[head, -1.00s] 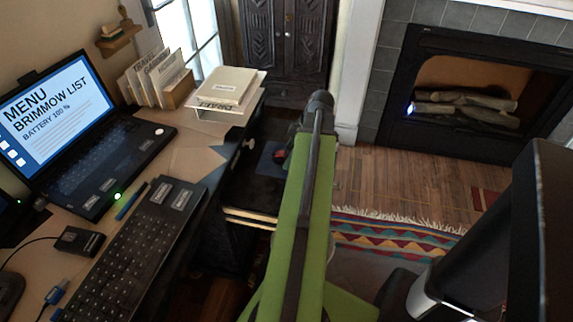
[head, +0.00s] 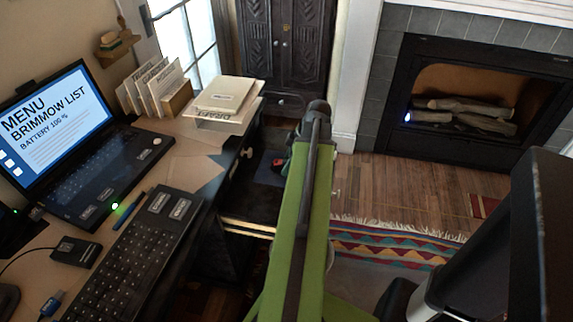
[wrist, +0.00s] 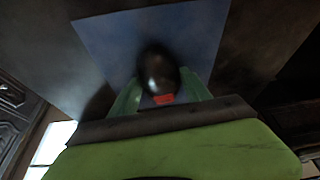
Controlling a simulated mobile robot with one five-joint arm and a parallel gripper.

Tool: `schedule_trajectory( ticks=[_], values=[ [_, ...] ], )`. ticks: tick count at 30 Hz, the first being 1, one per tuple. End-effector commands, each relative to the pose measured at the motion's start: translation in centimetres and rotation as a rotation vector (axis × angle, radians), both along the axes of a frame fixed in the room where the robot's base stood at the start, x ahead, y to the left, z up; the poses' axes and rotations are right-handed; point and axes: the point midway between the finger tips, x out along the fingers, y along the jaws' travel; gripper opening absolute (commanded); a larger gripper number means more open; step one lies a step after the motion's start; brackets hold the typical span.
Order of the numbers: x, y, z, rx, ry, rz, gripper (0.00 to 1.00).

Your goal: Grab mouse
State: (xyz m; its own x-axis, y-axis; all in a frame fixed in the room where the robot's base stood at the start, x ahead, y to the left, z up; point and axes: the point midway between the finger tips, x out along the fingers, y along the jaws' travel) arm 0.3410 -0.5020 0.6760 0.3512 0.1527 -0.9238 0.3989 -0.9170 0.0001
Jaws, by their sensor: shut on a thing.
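The mouse (wrist: 158,70) is dark and rounded with a red patch on its near end. In the wrist view it sits between the green fingers of my gripper (wrist: 161,92), which are shut on it. A blue pad (wrist: 105,38) lies behind the mouse. Whether the mouse touches the pad is unclear. In the head view a small red and dark spot, likely the mouse (head: 278,163), shows beside my arm over the blue pad (head: 266,173). My arm hides most of the gripper there.
A desk (head: 168,125) on the left holds a laptop (head: 60,120), a black keyboard (head: 140,255) and papers. Behind are a carved cabinet (head: 285,45) and a fireplace (head: 470,100). A patterned rug (head: 390,243) lies on the floor.

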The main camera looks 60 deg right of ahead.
Motion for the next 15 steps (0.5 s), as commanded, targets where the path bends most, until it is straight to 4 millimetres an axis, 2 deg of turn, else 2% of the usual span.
schedule_trajectory(
  ticks=[5,11,15],
  values=[
    [0.0,0.0,1.5,0.0,0.0,0.0,0.12],
    [0.0,0.0,4.8,0.0,0.0,0.001,0.12],
    [-2.8,-0.4,6.5,0.001,0.0,-0.003,0.12]
  ],
)
